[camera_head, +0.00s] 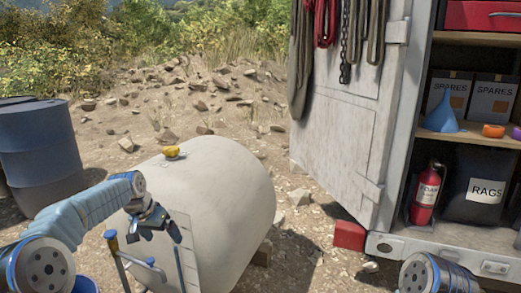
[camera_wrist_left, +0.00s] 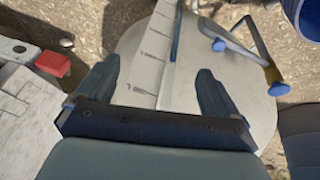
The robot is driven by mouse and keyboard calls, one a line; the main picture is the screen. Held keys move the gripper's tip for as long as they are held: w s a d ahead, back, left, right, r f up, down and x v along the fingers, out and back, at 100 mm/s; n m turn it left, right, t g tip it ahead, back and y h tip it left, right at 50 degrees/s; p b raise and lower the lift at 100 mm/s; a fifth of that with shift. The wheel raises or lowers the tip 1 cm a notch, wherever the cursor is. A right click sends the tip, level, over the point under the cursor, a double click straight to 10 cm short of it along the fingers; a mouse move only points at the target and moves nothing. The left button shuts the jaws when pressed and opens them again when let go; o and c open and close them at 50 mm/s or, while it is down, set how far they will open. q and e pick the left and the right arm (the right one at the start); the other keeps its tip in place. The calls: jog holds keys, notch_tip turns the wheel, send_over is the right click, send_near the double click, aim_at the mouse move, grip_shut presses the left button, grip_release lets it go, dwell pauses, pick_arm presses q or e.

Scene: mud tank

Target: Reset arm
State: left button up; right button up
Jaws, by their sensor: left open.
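My left arm (camera_head: 85,212) comes in from the left of the head view. Its left gripper (camera_head: 158,230) hangs in front of the near end of a pale tank (camera_head: 225,190), with its fingers apart. In the left wrist view the two fingers of the left gripper (camera_wrist_left: 158,78) are spread, with nothing held between them. A white strip with dark marks (camera_wrist_left: 152,55) on the tank shows between them; contact cannot be told. A blue joint of my right arm (camera_head: 432,272) shows at the lower right, but its gripper is out of view.
A yellow fitting (camera_head: 172,152) sits on top of the tank. A bent pipe with blue and yellow ends (camera_head: 125,255) stands at its front. A dark blue drum (camera_head: 38,150) stands left. An open cabinet door (camera_head: 350,140) and shelves with a red extinguisher (camera_head: 426,195) stand right.

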pick_arm(q)
jog(key=s+d+f+n+g+h, duration=0.1)
jog(key=s+d+f, duration=0.3)
jog(key=f, duration=0.5)
jog(key=s+d+f, duration=0.5)
jog(key=f, duration=0.4)
jog(key=s+d+f+n+g+h, duration=0.1)
jog(key=s+d+f, duration=0.3)
jog(key=f, duration=0.5)
jog(key=s+d+f, duration=0.1)
jog(key=s+f, duration=0.1)
jog(key=s, duration=0.5)
jog(key=s+d+f+n, duration=0.1)
jog(key=s+d+f, duration=0.1)
jog(key=s, duration=0.5)
jog(key=s+d+f, duration=0.2)
jog(key=s+f, duration=0.2)
jog(key=s, duration=0.3)
jog(key=shift+s+d+n+g, duration=0.25)
jog(key=shift+s+n+g, duration=0.15)
